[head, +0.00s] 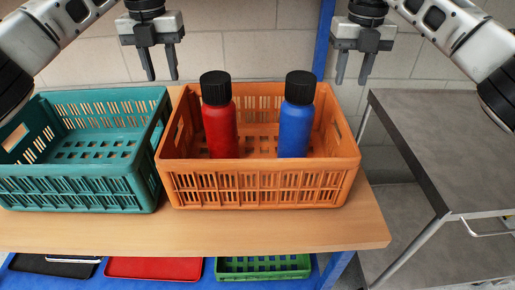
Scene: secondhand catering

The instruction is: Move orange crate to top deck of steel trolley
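The orange crate (262,201) sits on the wooden shelf. A red bottle (220,128) and a blue bottle (295,125), both with black caps, stand upright inside it. The steel trolley (451,134) stands at the right, apart from the shelf. The visible part of its grey top deck is bare. My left gripper (162,76) is open and empty above the crate's back left side. My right gripper (352,80) is open and empty above the crate's back right side. Neither gripper touches the crate.
A teal crate (75,190) stands close to the left of the orange crate. The wooden shelf (220,236) has a narrow bare strip in front. A lower level holds a red tray (153,268), a green crate (262,267) and dark trays (52,266). A blue post (323,38) rises behind.

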